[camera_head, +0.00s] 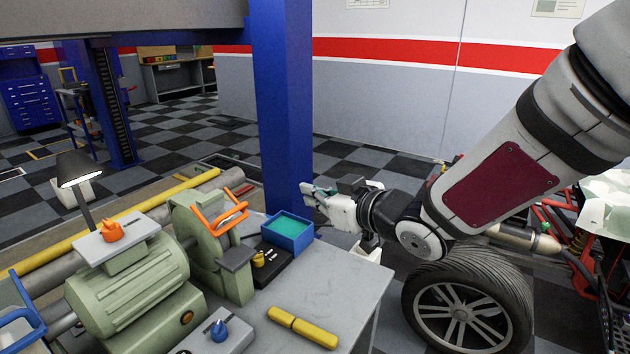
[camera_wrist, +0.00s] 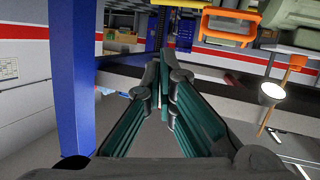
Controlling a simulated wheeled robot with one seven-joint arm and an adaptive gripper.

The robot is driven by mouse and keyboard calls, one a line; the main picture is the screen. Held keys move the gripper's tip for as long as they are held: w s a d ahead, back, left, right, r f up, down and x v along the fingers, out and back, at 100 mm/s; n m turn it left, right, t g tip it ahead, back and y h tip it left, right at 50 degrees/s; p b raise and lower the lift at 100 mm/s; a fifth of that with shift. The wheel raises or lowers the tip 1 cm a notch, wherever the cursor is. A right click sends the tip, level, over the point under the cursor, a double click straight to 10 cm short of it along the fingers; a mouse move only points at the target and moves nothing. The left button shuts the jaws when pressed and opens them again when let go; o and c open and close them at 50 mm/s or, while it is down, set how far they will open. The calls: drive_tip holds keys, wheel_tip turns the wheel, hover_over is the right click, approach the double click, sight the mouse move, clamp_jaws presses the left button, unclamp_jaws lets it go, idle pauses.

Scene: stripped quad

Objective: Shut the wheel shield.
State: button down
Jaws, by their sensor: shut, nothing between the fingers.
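A pale green bench machine stands on the grey table, with a rounded wheel housing (camera_head: 212,240) at its right end. An orange handle (camera_head: 222,216), seemingly the wheel shield's, sits on top of this housing; how far the shield is open I cannot tell. The orange handle (camera_wrist: 231,22) also shows at the top of the wrist view. My gripper (camera_head: 308,194) is shut and empty, to the right of the handle and apart from it, by the blue post. In the wrist view my gripper (camera_wrist: 163,82) has its fingers together with nothing between them.
A blue post (camera_head: 286,100) rises between the machine and the wall, close to my fingertips. A blue tray (camera_head: 288,232), a yellow-handled tool (camera_head: 302,327) and a blue knob (camera_head: 218,330) are on the table (camera_head: 340,285). A lamp (camera_head: 78,172) stands left; a tyre (camera_head: 468,308) stands right.

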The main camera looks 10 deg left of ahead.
drive_tip(key=s+a+n+g+y, duration=0.2)
drive_tip(key=s+a+y, duration=0.1)
drive_tip(key=a+y, duration=0.3)
hover_over(224, 212)
drive_tip(key=v, duration=0.5)
drive_tip(key=r, duration=0.1)
drive_tip(key=shift+d+f+g+h+p, duration=0.1)
drive_tip(key=shift+f+g+h+p, duration=0.15)
drive_tip(key=shift+f, duration=0.65)
drive_tip(key=shift+d+f+g+h+p, duration=0.15)
drive_tip(key=shift+f+p, duration=0.2)
drive_tip(key=shift+f, duration=0.55)
drive_tip(key=shift+a, duration=0.1)
drive_tip(key=shift+f+b, duration=0.4)
drive_tip(key=shift+b, duration=0.05)
